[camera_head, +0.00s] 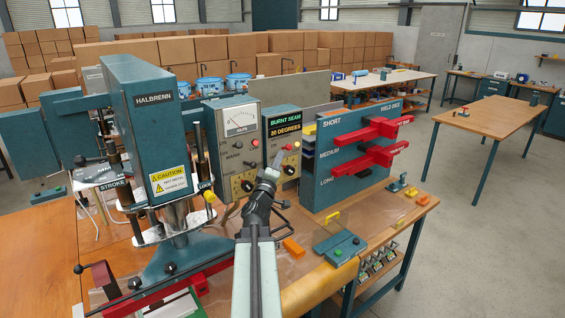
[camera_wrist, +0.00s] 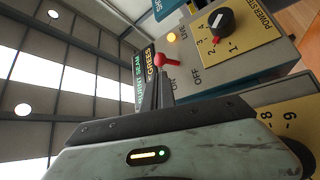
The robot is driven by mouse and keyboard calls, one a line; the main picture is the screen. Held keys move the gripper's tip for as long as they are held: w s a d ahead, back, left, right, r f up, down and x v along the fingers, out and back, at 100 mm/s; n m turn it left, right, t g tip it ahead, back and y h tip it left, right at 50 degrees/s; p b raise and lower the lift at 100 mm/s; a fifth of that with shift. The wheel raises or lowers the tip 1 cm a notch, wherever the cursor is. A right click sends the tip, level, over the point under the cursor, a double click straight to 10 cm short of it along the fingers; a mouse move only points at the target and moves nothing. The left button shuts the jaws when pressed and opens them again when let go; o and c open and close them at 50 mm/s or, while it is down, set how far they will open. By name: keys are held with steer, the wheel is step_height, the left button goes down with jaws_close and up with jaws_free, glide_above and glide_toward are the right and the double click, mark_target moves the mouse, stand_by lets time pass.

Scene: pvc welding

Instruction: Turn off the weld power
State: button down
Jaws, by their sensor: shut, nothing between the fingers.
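The power switch is a small lever with a red ball (camera_wrist: 159,59) on the grey control panel. In the wrist view its ball leans toward the sign side, the same side as the ON label; the OFF label (camera_wrist: 195,79) lies farther from the sign. My gripper (camera_wrist: 161,88) is shut and empty, its tips just beside the red lever; I cannot tell whether they touch it. In the head view my gripper (camera_head: 270,174) is in front of the panel and covers part of it. An amber lamp (camera_wrist: 171,37) near the lever looks lit.
A black dial (camera_wrist: 220,20) on a yellow plate is close by. Small blocks lie on the bench (camera_head: 300,268).

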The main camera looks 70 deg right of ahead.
mark_target(286, 148)
steer(key=x, duration=0.3)
steer(key=w+p+x, duration=0.1)
steer(key=x, duration=0.1)
steer(key=shift+d+r, duration=0.15)
steer(key=shift+d, duration=0.15)
